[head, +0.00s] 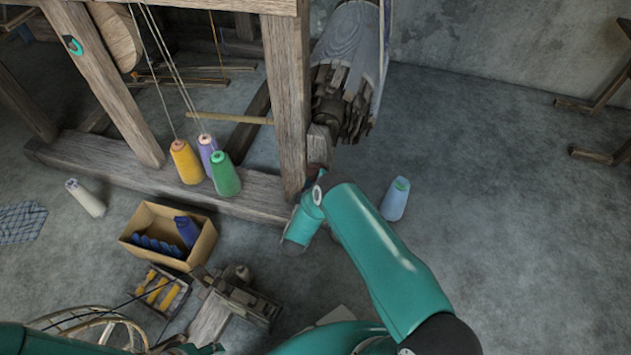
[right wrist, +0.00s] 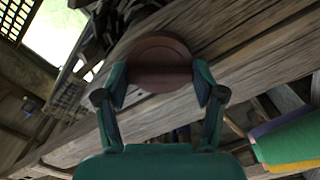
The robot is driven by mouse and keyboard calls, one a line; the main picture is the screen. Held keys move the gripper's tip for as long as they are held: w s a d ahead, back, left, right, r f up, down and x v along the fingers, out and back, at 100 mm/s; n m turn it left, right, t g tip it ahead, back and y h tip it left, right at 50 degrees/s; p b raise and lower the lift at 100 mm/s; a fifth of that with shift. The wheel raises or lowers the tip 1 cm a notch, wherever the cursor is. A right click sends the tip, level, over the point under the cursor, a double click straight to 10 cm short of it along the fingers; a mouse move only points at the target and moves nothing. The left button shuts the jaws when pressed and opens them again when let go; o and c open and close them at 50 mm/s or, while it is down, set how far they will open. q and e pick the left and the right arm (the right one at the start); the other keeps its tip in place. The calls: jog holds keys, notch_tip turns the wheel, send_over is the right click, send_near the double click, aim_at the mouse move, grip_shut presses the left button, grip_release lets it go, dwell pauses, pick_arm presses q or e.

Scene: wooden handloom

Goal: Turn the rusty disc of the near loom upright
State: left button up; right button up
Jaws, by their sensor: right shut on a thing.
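The rusty disc (right wrist: 160,52) is reddish brown and round, set against a wooden beam of the near loom (right wrist: 75,130). A darker raised band crosses its lower part between my fingers. My right gripper (right wrist: 162,84) is shut on the disc, one finger at each side. In the head view my right gripper (head: 314,180) is at the foot of the loom's right post (head: 287,110), and its wrist hides most of the disc. Teal parts of my left arm show at the bottom left; its gripper (head: 195,349) is cut by the frame edge.
Yellow (head: 185,163), purple and green (head: 226,176) cones stand by the loom's lower beam. A cardboard box (head: 200,248) and a tray of yellow spools (head: 178,299) are at the lower left.

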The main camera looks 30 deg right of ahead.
jog(key=shift+w+a+n+b, duration=0.1)
jog(key=shift+n+b, duration=0.4)
jog(key=shift+n, duration=1.3)
jog(key=shift+w+a+n+b, duration=0.1)
jog(key=shift+n+b, duration=0.4)
jog(key=shift+n, duration=1.3)
jog(key=o, duration=1)
jog(key=shift+f, duration=0.1)
jog(key=shift+o, duration=0.7)
jog(key=shift+s+d, duration=0.1)
jog(key=v, duration=1.2)
